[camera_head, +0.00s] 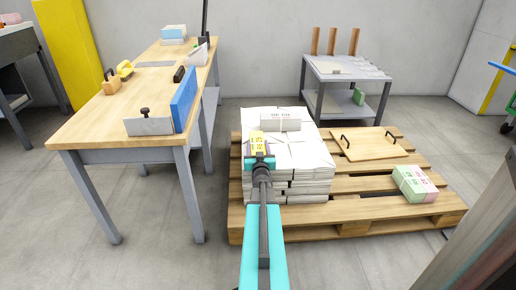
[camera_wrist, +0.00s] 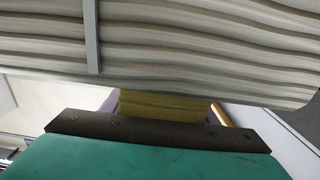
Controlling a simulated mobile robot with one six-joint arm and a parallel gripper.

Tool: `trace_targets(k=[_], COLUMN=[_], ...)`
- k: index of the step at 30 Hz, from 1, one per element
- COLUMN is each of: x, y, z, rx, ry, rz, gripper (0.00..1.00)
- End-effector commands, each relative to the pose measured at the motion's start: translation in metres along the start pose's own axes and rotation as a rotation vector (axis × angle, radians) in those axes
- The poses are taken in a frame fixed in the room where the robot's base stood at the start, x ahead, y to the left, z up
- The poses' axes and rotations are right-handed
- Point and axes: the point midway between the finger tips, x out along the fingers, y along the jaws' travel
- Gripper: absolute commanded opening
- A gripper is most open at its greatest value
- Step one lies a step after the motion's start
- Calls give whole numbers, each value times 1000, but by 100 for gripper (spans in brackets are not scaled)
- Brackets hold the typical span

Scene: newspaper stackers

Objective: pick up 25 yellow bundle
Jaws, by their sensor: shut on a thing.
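The yellow-labelled bundle (camera_head: 258,139) is small, with a yellow face bearing dark print and greyish-purple sides. My gripper (camera_head: 260,160) is shut on it, at its near side. The bundle shows in front of a stack of white paper bundles (camera_head: 311,156) on the pallet; whether it touches the stack cannot be told. In the wrist view, a yellow strip (camera_wrist: 160,105) shows past the dark plate of my gripper (camera_wrist: 160,132). Wavy paper edges with a grey strap (camera_wrist: 91,35) fill the top of that view. My arm hides part of the stack.
The wooden pallet (camera_head: 365,210) also bears a board with two handles (camera_head: 369,146) and a green and pink bundle (camera_head: 414,184). A wooden workbench (camera_head: 120,112) stands left, with a blue block (camera_head: 184,99). A grey table (camera_head: 345,68) stands behind. Floor is clear between bench and pallet.

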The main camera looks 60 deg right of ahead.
Motion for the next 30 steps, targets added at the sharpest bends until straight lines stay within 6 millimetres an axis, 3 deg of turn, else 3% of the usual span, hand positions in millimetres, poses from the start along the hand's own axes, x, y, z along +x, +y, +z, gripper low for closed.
trace_targets(k=[11,30], x=[0,0], y=[0,0], z=[-15,-95], rx=[0,0], ry=[4,4], rz=[-1,-1], gripper=[10,10])
